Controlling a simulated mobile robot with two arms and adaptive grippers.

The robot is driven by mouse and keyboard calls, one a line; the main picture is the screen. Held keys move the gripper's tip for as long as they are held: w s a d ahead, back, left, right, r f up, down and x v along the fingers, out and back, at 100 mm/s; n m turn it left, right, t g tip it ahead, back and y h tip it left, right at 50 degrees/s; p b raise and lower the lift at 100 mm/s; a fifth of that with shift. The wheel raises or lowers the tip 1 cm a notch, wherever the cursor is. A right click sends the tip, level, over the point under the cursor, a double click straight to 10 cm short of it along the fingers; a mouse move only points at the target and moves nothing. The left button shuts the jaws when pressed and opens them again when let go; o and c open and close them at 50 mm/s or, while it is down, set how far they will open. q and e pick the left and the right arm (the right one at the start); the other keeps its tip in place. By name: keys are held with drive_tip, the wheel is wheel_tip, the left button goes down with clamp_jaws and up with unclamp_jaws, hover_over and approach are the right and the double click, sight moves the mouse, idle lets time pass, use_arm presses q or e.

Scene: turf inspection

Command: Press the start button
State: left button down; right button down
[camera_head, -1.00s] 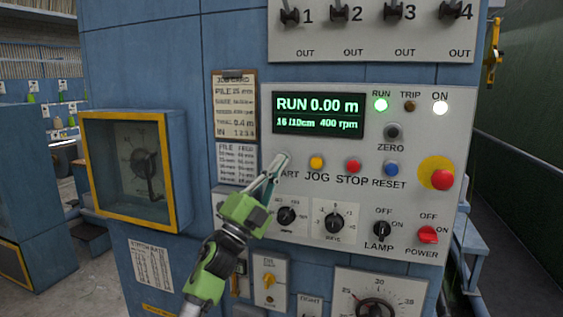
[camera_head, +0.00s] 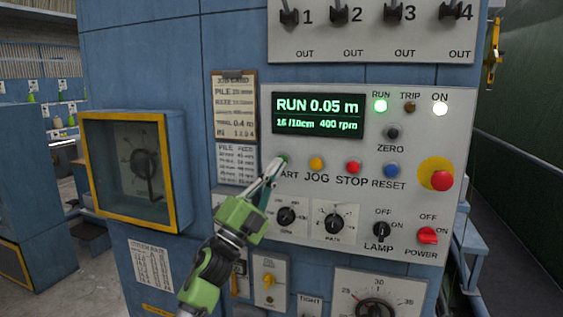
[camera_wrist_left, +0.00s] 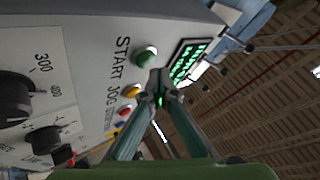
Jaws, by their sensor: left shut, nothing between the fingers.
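The green start button (camera_head: 284,159) is on the grey control panel, left of the yellow jog button. My left gripper (camera_head: 274,166) is shut and empty. Its tips are just below and left of the button in the head view, covering part of the START label. In the left wrist view the fingertips (camera_wrist_left: 160,88) are beside the button and appear apart from it. My right gripper is out of view.
Yellow jog (camera_head: 316,163), red stop (camera_head: 353,167) and blue reset (camera_head: 391,169) buttons sit in a row to the right. A red knob on a yellow disc (camera_head: 441,180) is farther right. A yellow-framed box (camera_head: 174,200) juts out at left.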

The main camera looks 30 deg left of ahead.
use_arm(q)
drive_tip(key=shift+y, duration=0.3)
drive_tip(key=shift+s+d+p, duration=0.15)
drive_tip(key=shift+s+d, duration=0.05)
drive_tip(key=shift+s, duration=0.6)
drive_tip(key=shift+s+d+p, duration=0.15)
drive_tip(key=shift+s+p, duration=0.05)
drive_tip(key=shift+s, duration=0.65)
drive_tip(key=shift+s+d+p, duration=0.15)
drive_tip(key=shift+s+d, duration=0.05)
drive_tip(key=shift+s, duration=0.6)
